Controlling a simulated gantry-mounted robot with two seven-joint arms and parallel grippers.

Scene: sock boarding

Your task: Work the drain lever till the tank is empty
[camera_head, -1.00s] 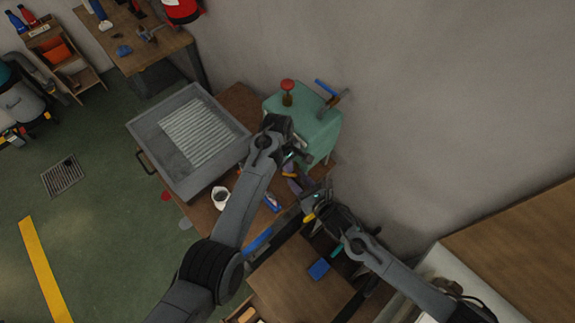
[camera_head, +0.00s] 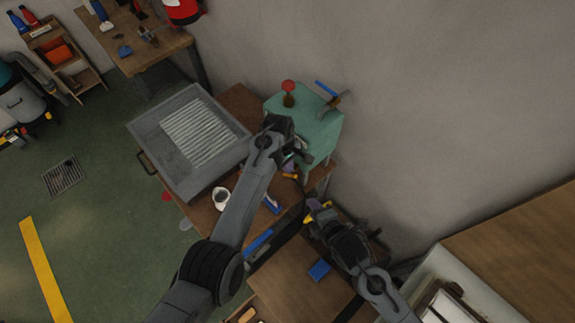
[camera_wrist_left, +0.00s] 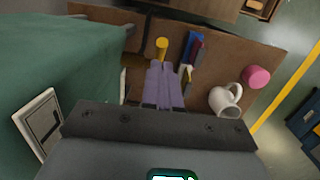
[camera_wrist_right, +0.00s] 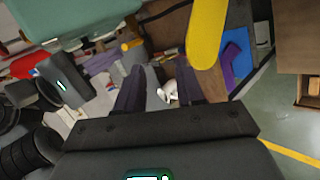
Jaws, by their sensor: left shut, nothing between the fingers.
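The green tank (camera_head: 312,120) stands at the back of the workbench, with a red knob (camera_head: 289,87) and a blue-handled metal piece (camera_head: 327,88) on top. I cannot tell which part is the drain lever, nor see any water level. My left gripper (camera_head: 294,161) is at the tank's front side; its purple fingers (camera_wrist_left: 164,84) are shut and empty in the left wrist view. A yellow cylinder (camera_wrist_left: 162,46) shows just beyond them; contact is not visible. My right gripper (camera_head: 318,212) is lower and apart from the tank. Its fingers (camera_wrist_right: 162,88) are spread, with nothing held between them.
A grey ribbed basin (camera_head: 196,134) is left of the tank. A white mug (camera_head: 220,198) and a pink cylinder (camera_wrist_left: 256,77) stand on the bench. A yellow piece (camera_wrist_right: 206,35) is close to the right wrist camera. A blue block (camera_head: 319,270) lies below the right arm.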

